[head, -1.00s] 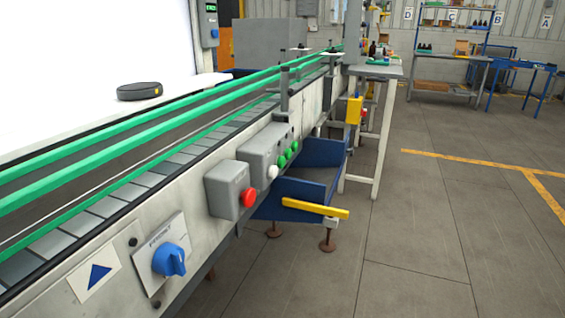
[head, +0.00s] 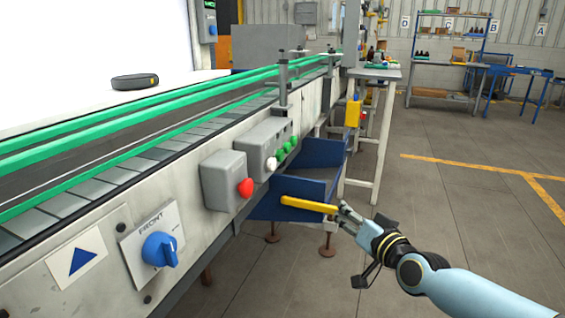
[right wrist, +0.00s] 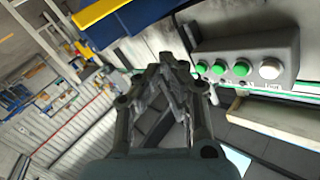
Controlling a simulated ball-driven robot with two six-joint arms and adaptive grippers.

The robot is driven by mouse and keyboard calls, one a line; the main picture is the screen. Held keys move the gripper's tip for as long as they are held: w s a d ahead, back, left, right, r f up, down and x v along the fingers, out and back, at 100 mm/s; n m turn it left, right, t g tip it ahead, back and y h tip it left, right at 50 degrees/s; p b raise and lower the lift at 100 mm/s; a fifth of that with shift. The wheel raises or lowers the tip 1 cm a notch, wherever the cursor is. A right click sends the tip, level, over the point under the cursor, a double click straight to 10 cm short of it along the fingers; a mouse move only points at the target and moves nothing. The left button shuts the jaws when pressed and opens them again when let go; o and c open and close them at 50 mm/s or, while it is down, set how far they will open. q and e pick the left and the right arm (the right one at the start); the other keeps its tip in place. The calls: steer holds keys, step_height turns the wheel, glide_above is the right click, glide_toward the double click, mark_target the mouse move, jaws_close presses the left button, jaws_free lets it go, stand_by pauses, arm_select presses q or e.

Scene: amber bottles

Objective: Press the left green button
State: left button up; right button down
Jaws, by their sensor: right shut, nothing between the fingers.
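The grey button box (head: 257,146) on the conveyor's side carries a white button (head: 271,163) and three green buttons in a row. The left green button (head: 281,155) is beside the white one. In the right wrist view the row is reversed, and this green button (right wrist: 241,68) is again beside the white one (right wrist: 270,68). My right gripper (head: 343,211) is shut and empty, in front of the box, lower and to the right, apart from the buttons. Its fingers (right wrist: 170,68) also show in the right wrist view. My left gripper is not in view.
A red button (head: 245,188) on a grey box and a blue rotary switch (head: 159,249) sit nearer on the conveyor. A yellow bar (head: 308,205) on the blue tray (head: 318,152) lies close to my right gripper. The floor to the right is open.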

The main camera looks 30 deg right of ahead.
mark_target(280, 155)
step_height(280, 155, up, 12)
steer(key=w+m+t, duration=0.1)
steer(key=w+t, duration=0.1)
steer(key=t, duration=0.1)
steer(key=shift+w+a+m+b, duration=0.25)
steer(key=shift+w+m+b, duration=0.1)
steer(key=shift+m, duration=0.05)
steer(key=shift+f, duration=0.1)
steer(key=w+a+b, duration=0.1)
steer(key=w+a, duration=0.4)
steer(key=w, duration=0.1)
steer(key=shift+w+a, duration=0.35)
stand_by(0.8)
steer(key=shift+w+a, duration=0.3)
